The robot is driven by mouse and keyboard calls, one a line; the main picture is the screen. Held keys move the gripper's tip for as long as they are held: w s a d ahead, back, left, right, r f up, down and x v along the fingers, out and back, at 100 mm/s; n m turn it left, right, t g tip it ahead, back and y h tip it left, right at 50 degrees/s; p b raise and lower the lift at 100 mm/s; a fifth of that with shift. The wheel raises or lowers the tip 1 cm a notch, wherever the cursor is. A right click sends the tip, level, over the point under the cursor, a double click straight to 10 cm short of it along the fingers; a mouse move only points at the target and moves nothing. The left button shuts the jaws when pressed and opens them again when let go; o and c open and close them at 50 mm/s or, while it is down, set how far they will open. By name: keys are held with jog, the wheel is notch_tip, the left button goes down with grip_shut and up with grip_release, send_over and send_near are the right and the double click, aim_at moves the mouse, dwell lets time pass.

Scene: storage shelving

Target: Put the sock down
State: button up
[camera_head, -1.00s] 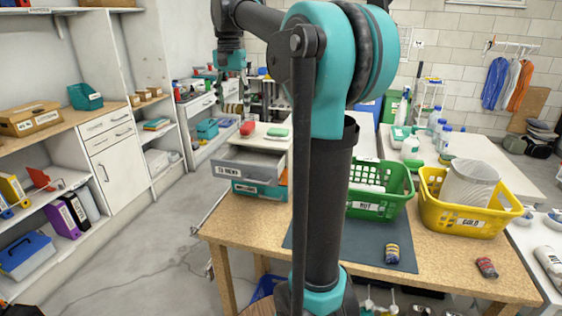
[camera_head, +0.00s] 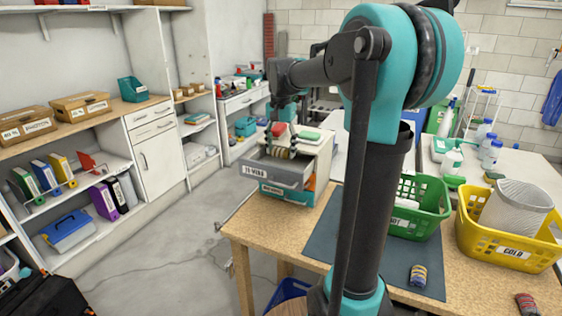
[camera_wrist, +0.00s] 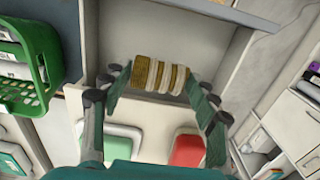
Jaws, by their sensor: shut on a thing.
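A rolled striped sock (camera_wrist: 160,76) in yellow-brown and white is between the fingertips of my gripper (camera_wrist: 155,82) in the wrist view. My gripper is shut on it. In the head view the sock (camera_head: 281,152) shows small under my gripper (camera_head: 280,133), at the open grey drawer labelled "TO MEND" (camera_head: 262,172). The wrist view shows the sock over the drawer's interior (camera_wrist: 205,45). I cannot tell whether it touches the drawer floor.
A red item (camera_head: 277,129) and a green-lidded item (camera_head: 310,136) sit on top of the drawer unit. A green basket (camera_head: 420,222) and a yellow basket (camera_head: 490,240) stand to the right. Other rolled socks lie on the dark mat (camera_head: 330,238) and the table's right side.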

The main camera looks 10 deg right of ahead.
aim_at(281, 149)
jog(key=shift+f, duration=2.35)
jog(key=shift+f, duration=0.15)
jog(key=o, duration=0.9)
jog(key=shift+o, duration=0.2)
notch_tip(281, 149, up, 12)
jog(key=shift+r, duration=0.2)
